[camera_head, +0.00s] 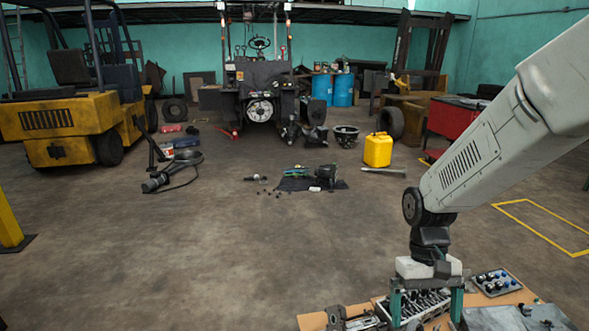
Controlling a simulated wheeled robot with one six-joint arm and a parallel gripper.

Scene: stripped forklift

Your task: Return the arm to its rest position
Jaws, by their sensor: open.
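My arm reaches in from the right edge in the head view, angled down to the left. My gripper (427,303) points down at the bottom of the picture, with its two green fingers spread apart. It is over or at a tray of small metal parts (412,304) on a wooden workbench (312,321). The fingers overlap the tray in the picture, and I cannot tell whether they touch it. I see nothing held between them.
On the bench, a tray with dark and blue round parts (495,282) lies right of my gripper, and a metal vise-like piece (352,319) lies left. Beyond are a yellow canister (377,150), a stripped forklift (262,85) and a yellow forklift (70,118).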

